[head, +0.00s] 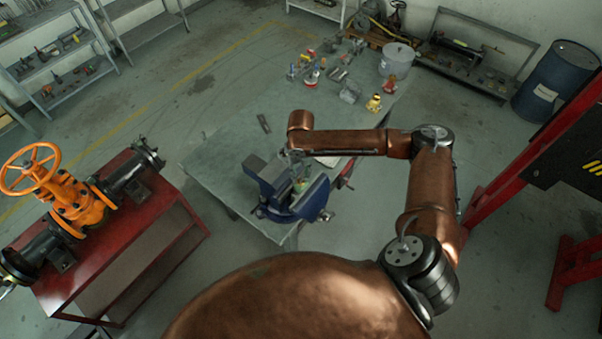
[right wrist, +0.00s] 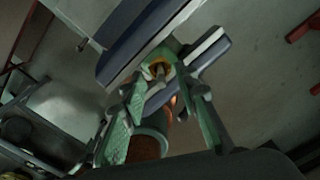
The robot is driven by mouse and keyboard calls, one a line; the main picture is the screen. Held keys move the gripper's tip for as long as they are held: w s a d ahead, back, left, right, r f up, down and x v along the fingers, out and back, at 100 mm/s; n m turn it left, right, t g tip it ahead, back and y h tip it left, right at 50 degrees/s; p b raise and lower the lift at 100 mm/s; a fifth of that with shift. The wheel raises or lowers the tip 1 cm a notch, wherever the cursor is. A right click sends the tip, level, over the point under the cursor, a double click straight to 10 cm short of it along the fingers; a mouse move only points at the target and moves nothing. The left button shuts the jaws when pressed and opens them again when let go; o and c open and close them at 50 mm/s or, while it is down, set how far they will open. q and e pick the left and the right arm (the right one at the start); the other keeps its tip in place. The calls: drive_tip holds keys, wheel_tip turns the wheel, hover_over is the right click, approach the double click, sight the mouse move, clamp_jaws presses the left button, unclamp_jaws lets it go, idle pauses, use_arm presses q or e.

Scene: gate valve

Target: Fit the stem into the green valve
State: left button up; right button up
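The green valve (right wrist: 160,52) is clamped between the jaws of the blue vise (head: 308,201). In the right wrist view a brass-coloured ring shows at its top with a small dark piece inside; I cannot tell whether that piece is the stem. A round green rim with a rusty inside (right wrist: 150,143) shows lower down. In the head view the valve (head: 301,184) is small and partly hidden. My right gripper (right wrist: 163,95) points down over the vise, with its two fingers spread on either side of the valve and nothing clearly gripped. My left gripper is out of view.
The vise sits at the near corner of a grey workbench (head: 225,150) with tools and small parts at its far end. A red stand (head: 165,215) with an orange handwheel valve (head: 75,200) is at left. A red frame (head: 530,150) stands at right.

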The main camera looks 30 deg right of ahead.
wheel_tip(320, 180, up, 12)
idle(0.4)
drive_tip(key=shift+f, duration=0.1)
idle(0.3)
